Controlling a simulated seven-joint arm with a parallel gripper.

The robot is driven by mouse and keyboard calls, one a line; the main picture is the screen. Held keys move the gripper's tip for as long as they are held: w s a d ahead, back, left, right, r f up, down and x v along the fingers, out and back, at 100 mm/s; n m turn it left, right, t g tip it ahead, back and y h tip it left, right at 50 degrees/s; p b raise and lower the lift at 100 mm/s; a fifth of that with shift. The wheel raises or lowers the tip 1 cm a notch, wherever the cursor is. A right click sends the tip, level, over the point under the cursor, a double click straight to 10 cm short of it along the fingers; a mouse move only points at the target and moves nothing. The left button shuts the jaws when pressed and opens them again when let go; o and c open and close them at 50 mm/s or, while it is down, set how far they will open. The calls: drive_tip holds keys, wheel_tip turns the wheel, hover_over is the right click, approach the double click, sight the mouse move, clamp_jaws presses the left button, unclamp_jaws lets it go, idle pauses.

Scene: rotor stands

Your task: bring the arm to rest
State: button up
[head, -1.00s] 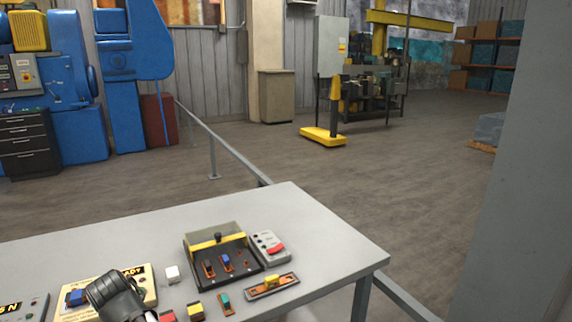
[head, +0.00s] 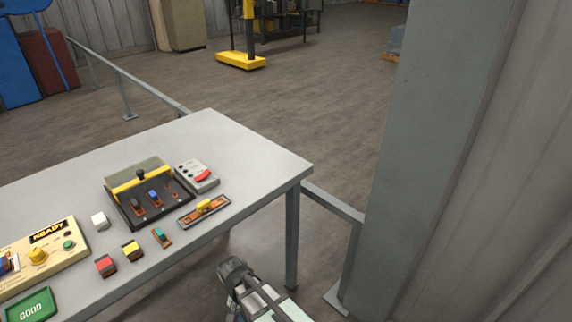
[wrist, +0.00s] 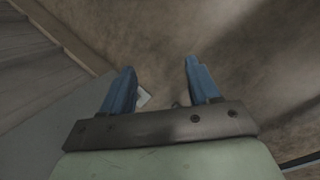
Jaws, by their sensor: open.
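My gripper (wrist: 160,85) shows in the wrist view with its two blue fingers spread apart. It is open, and no held object shows between the fingers. Brown floor and a grey surface lie beyond it. In the head view, a dark joint and pale green part of my arm (head: 256,295) show at the bottom, in front of the table's near edge. The fingers cannot be made out in that view.
The grey table (head: 250,150) carries a black fixture (head: 180,205) with a yellow bar, a grey box (head: 197,176) with a red button, a brown tray (head: 188,219), small blocks, a READY panel (head: 75,255) and a green GOOD pad (head: 32,305). A grey pillar (head: 435,130) stands right.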

drive_tip(key=s+d+f+g+y, duration=0.1)
drive_tip(key=s+d+f, duration=0.35)
drive_tip(key=d, duration=0.25)
drive_tip(key=s+d+f+g, duration=0.1)
drive_tip(key=s+d+f, duration=0.2)
drive_tip(key=d+f, duration=0.35)
drive_tip(key=s+d+f+g+y, duration=0.1)
drive_tip(key=s+d+f, duration=0.3)
drive_tip(key=d, duration=0.5)
drive_tip(key=s+d+f+g+y, duration=0.1)
drive_tip(key=s+d+f, duration=0.2)
drive_tip(key=s, duration=0.5)
drive_tip(key=shift+s+d+f, duration=0.3)
drive_tip(key=shift+d+f, duration=0.1)
drive_tip(key=shift+d, duration=0.45)
drive_tip(key=shift+c, duration=0.3)
